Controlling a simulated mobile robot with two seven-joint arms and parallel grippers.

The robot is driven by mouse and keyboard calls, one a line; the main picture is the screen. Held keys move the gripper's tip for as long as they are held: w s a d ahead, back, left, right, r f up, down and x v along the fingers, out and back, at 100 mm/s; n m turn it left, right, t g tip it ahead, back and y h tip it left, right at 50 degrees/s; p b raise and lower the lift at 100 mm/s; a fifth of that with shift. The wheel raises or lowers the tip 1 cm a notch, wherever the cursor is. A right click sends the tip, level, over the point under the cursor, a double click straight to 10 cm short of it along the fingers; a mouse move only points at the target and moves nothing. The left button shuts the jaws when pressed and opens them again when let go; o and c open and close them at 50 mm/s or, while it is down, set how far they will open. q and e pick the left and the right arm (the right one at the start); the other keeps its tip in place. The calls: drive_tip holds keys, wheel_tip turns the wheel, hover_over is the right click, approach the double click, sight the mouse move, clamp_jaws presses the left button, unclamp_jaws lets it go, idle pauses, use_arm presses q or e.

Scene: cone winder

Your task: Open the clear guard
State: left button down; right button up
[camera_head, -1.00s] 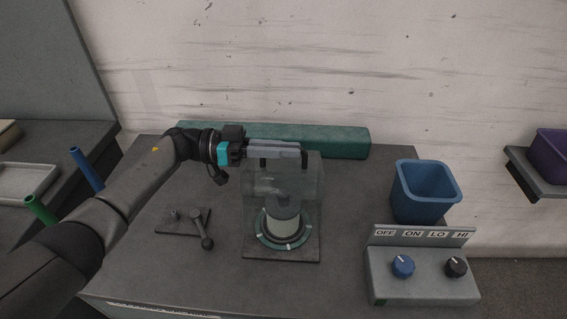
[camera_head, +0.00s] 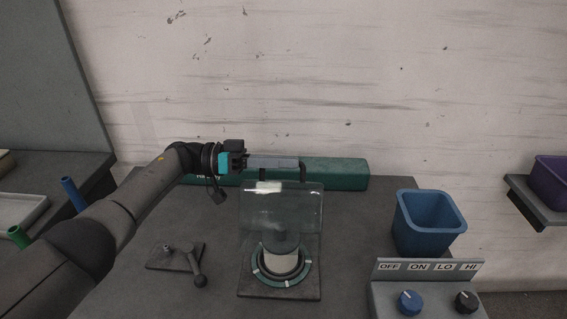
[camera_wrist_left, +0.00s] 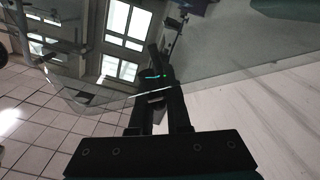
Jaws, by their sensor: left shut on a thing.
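The clear guard (camera_head: 257,222) is a transparent panel standing raised above and behind the winder's round base in the head view. Its dark handle (camera_head: 283,174) is at its top edge. My left gripper (camera_head: 293,163) reaches in from the left and is shut on the handle. In the left wrist view my dark fingers (camera_wrist_left: 158,108) are close together at the handle, with the clear sheet (camera_wrist_left: 120,70) beyond them. A pale cone (camera_head: 282,262) stands on the ringed base (camera_head: 260,281) below the guard. My right gripper is not in view.
A green box (camera_head: 345,172) lies behind the guard. A blue bin (camera_head: 428,222) and a control panel (camera_head: 430,292) with blue and black knobs are to the right. A small lever (camera_head: 198,272) on a plate is left of the base. Bare table lies between these.

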use_arm(q)
drive_tip(key=c, duration=0.9)
unclamp_jaws()
